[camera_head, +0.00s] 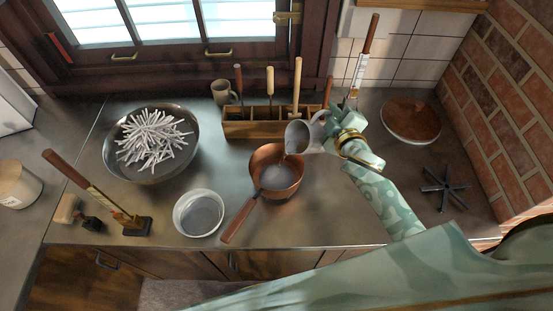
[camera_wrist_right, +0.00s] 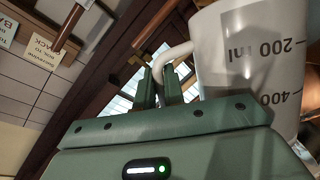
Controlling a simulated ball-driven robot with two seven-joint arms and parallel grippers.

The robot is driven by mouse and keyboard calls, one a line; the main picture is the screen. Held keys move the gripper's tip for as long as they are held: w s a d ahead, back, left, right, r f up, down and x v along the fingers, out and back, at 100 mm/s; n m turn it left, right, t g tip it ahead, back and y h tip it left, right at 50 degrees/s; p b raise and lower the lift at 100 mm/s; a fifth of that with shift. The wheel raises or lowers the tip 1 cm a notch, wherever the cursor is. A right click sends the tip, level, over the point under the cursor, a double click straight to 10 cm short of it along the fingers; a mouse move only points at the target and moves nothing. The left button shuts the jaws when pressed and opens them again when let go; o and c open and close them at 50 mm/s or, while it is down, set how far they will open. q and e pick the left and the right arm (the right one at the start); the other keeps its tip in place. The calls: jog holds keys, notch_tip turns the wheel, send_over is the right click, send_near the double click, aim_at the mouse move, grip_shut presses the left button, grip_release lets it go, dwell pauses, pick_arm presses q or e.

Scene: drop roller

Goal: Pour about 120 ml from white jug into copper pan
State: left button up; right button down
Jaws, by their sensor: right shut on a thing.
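The white jug (camera_head: 297,137) is tilted, with its mouth toward the left and down over the copper pan (camera_head: 266,157). My right gripper (camera_head: 331,121) is shut on the jug's handle, also seen between the fingers in the right wrist view (camera_wrist_right: 160,88). The pan sits on the metal counter, its wooden handle pointing to the lower left. Pale liquid (camera_head: 275,178) lies in the pan. The stream at the jug's lip is too small to make out surely. My left gripper is out of view.
A wooden tool rack (camera_head: 235,128) stands behind the pan. A black star-shaped trivet (camera_head: 446,188) and a round brown-topped dish (camera_head: 411,118) are at right.

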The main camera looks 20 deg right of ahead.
jog(key=shift+r, duration=0.15)
jog(key=m+p, duration=0.1)
jog(key=p, duration=0.1)
jog(key=d+f+m+y+p, duration=0.1)
jog(key=p, duration=0.1)
jog(key=shift+w+d+g, duration=0.25)
jog(key=shift+d+g, duration=0.05)
jog(key=shift+g, duration=0.1)
jog(key=shift+d+f, duration=0.1)
jog(key=shift+f, duration=0.25)
jog(key=shift+w+d+f+m+g+y+b, duration=0.2)
jog(key=shift+d+f+m, duration=0.25)
jog(key=shift+f, duration=0.4)
jog(key=shift+w+d+f+m+g+y+b, duration=0.1)
jog(key=shift+d+f+m+y, duration=0.3)
jog(key=shift+f, duration=0.4)
jog(key=shift+w+d+f+m+g+y+b, duration=0.1)
jog(key=shift+d+f+m+y, duration=0.1)
jog(key=shift+d+f+m, duration=0.45)
jog(key=shift+a+f, duration=0.2)
